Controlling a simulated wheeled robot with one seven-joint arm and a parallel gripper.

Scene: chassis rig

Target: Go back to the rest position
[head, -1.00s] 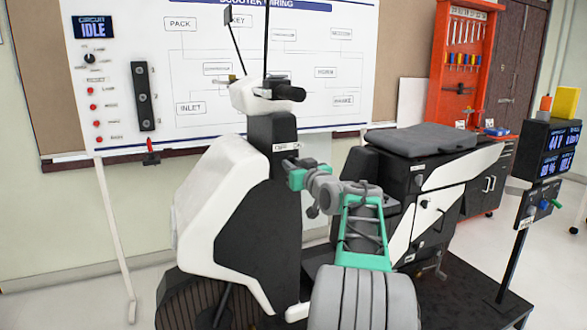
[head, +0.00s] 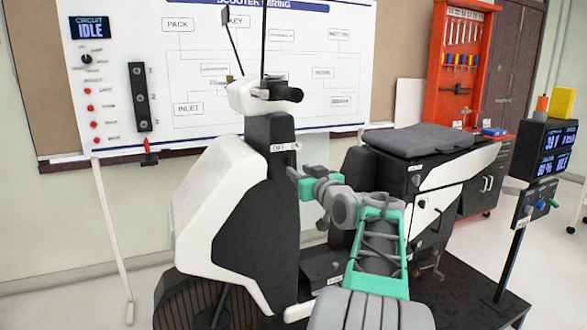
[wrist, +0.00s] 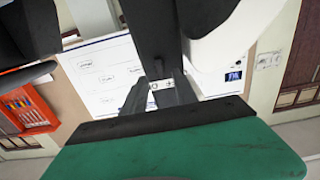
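My gripper (head: 293,173) is in the head view, just right of the scooter's dark front column (head: 270,190), at a height below its small OFF/ON label (head: 285,147). In the wrist view, two dark fingers (wrist: 163,95) stand apart beyond my green gripper body, with a light patch and label showing between them. I see nothing held. The scooter (head: 225,215) has white front panels and a black seat (head: 420,140). My arm reaches up between the column and the seat.
A white wiring board (head: 220,80) with a display reading IDLE stands behind. An orange tool rack (head: 458,65) is at the back right. A display stand (head: 545,150) is at the right.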

